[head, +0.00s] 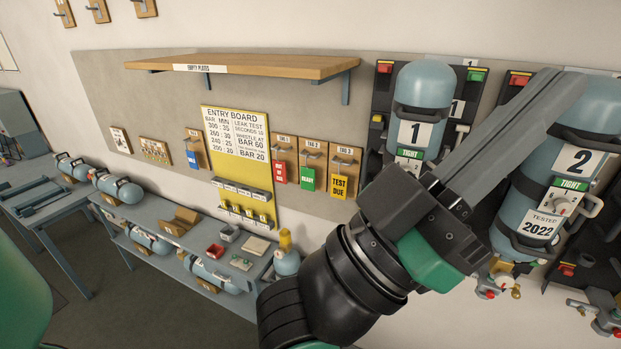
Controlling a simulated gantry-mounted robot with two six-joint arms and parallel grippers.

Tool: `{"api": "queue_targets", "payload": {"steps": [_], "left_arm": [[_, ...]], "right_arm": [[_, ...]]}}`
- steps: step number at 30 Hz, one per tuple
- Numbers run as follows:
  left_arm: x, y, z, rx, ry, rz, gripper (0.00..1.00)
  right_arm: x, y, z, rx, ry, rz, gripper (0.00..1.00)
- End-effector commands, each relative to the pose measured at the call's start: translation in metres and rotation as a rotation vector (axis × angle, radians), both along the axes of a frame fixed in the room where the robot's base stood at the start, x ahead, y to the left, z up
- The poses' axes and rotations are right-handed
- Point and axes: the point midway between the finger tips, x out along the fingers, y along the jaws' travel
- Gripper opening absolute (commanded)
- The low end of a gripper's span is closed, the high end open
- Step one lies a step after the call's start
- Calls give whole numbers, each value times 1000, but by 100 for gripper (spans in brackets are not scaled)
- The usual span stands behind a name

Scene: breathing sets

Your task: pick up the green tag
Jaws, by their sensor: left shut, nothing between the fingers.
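The green tag (308,179) hangs on the wooden panel marked TAG 2 (313,151), to the right of the yellow entry board. A red tag (279,173) hangs to its left and a yellow TEST DUE tag (339,187) to its right. My left gripper (563,88) is shut and empty. Its long grey fingers point up and right, in front of the cylinders and well to the right of the green tag. My right gripper is not in view.
Blue-grey cylinders numbered 1 (422,92) and 2 (570,150) hang on the right wall. A wooden shelf (245,65) juts out above the tags. A bench (205,248) with trays and cylinders stands below. The entry board (238,135) is left of the tags.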

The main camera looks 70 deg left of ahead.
Motion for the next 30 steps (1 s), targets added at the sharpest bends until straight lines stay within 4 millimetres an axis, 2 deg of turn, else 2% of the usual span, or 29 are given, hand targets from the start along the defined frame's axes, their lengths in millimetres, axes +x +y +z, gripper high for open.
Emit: {"api": "queue_targets", "payload": {"steps": [12,14,27,29,30], "left_arm": [[0,0,0,0,0,0,0],[0,0,0,0,0,0,9],[0,0,0,0,0,0,88],[0,0,0,0,0,0,99],[0,0,0,0,0,0,100]], "right_arm": [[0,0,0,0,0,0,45],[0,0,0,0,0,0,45],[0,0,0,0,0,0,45],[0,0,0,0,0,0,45],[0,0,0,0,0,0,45]]}}
